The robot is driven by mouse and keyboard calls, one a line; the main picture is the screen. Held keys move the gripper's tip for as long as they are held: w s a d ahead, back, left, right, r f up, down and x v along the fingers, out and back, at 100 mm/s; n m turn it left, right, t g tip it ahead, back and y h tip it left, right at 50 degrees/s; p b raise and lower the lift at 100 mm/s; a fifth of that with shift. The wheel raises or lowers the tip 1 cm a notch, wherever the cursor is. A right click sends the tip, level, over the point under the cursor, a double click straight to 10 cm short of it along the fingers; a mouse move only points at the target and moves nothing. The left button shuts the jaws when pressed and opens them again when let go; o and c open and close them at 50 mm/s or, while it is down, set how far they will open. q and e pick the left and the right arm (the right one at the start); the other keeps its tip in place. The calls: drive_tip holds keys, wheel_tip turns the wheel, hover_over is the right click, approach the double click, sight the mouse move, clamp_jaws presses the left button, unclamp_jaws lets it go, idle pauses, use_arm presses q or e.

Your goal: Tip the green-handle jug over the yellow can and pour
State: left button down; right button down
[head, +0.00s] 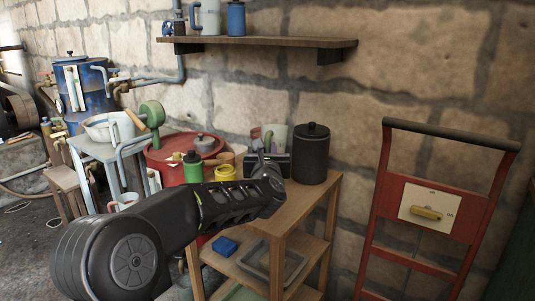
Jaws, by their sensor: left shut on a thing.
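The green-handle jug (277,136) is pale, with a green handle at its left side. It looks about upright, just above and behind my left gripper (265,164). My left gripper is shut on the jug, though its fingers and the exact grip are largely hidden by my own wrist. The yellow can (225,173) stands left of the gripper and jug, apart from them. Its lower part is hidden behind my left arm. My right gripper is not in view.
A black lidded canister (311,154) stands close right of the jug on the wooden shelf unit (318,184). A green bottle (193,167) and a red drum (163,165) are left of the can. A wall shelf (262,41) is above; a red hand truck (424,190) is at right.

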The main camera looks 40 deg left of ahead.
sight(267, 139)
use_arm(q)
drive_tip(key=shift+r+p, duration=0.6)
drive_tip(key=shift+r, duration=0.9)
